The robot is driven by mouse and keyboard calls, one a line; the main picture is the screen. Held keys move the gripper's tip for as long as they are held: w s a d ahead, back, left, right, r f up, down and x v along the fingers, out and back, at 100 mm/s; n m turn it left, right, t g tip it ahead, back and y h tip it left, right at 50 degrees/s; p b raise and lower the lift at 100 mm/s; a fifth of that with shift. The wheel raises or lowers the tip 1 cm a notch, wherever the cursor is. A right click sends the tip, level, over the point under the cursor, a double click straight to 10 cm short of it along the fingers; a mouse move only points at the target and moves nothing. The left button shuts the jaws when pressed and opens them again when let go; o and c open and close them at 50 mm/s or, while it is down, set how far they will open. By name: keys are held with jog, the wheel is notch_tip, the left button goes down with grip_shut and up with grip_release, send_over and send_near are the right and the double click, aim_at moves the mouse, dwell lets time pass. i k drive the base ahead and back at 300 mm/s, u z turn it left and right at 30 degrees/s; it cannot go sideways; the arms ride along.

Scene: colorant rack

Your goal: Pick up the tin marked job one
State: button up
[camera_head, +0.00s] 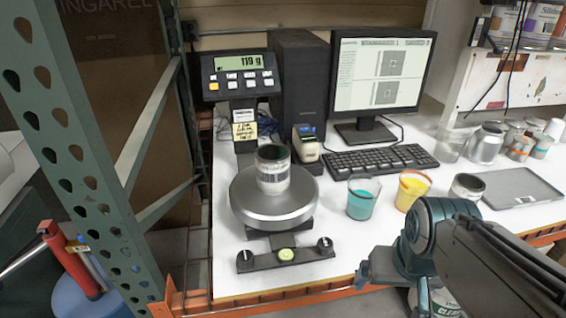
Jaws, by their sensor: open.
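A tin (272,172) with a pale paper label and a dark rim stands upright on the round silver pan of the scale (285,212). Any words on either label are too small to read, so I cannot tell which is marked job one. My arm reaches in from the lower right, in front of the table's edge and apart from both tins.
The scale display (240,75) reads 119 g. Cups of teal (363,200) and yellow (411,190) paint stand between the tins. A grey tray (515,188), keyboard (380,160), monitor (382,75) and several cans fill the back and right. A green rack post (75,150) stands at left.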

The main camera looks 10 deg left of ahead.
aim_at(273, 169)
jog(key=k, duration=0.45)
jog(key=u, duration=0.8)
jog(key=i, duration=0.8)
jog(key=z, duration=0.2)
